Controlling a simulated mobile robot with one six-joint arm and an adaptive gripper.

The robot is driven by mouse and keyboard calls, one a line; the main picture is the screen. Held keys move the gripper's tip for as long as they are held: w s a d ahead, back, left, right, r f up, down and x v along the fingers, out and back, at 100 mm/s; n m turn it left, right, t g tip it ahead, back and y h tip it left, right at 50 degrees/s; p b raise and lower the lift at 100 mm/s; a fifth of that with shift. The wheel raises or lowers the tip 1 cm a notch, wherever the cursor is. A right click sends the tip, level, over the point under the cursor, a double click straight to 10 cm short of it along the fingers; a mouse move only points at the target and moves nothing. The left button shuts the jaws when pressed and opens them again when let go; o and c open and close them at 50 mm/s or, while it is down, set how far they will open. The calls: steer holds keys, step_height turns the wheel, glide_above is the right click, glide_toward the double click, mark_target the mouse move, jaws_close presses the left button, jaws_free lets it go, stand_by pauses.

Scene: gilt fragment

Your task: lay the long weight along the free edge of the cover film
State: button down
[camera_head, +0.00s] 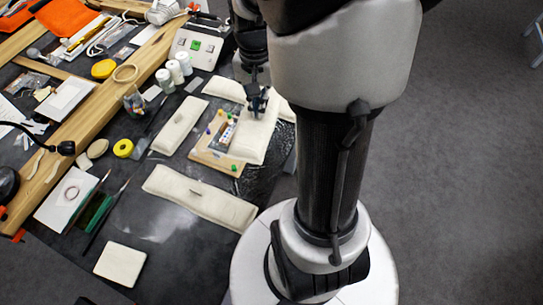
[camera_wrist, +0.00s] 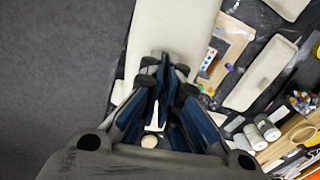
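A long cream weight (camera_head: 255,142) lies under my gripper (camera_head: 257,103), along the right side of a wooden board (camera_head: 238,168) with a small coloured fragment (camera_head: 225,133). I cannot tell whether it touches the board, and the cover film is not distinct. In the wrist view the weight (camera_wrist: 172,25) runs up the picture beyond my gripper (camera_wrist: 166,68). The fingertips are close together at its upper side, with a narrow dark piece between them. Whether they grip it is unclear. Another long cream weight (camera_head: 205,200) with a thin grip lies in front of the board.
A shorter cream weight (camera_head: 180,125) lies left of the board, and a cream pad (camera_head: 222,90) behind it. A square pad (camera_head: 120,262) lies at the front. Bare dark table shows at the front (camera_head: 170,245).

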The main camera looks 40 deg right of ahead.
mark_target(271, 114)
steer(key=shift+s+d+r+m, duration=0.15)
steer(key=shift+s+d+m, duration=0.35)
steer(key=shift+s+d, duration=0.05)
steer(key=shift+s+d+r+m, duration=0.15)
steer(key=shift+s+d+m, duration=0.35)
steer(key=shift+s, duration=0.05)
steer(key=shift+w+f+b, duration=0.1)
steer(key=shift+f+b, duration=3.05)
steer(key=shift+f, duration=6.45)
steer(key=shift+f+b, duration=0.35)
steer(key=shift+f, duration=0.1)
steer(key=c, duration=2.3)
jaws_free()
steer(key=o, duration=0.5)
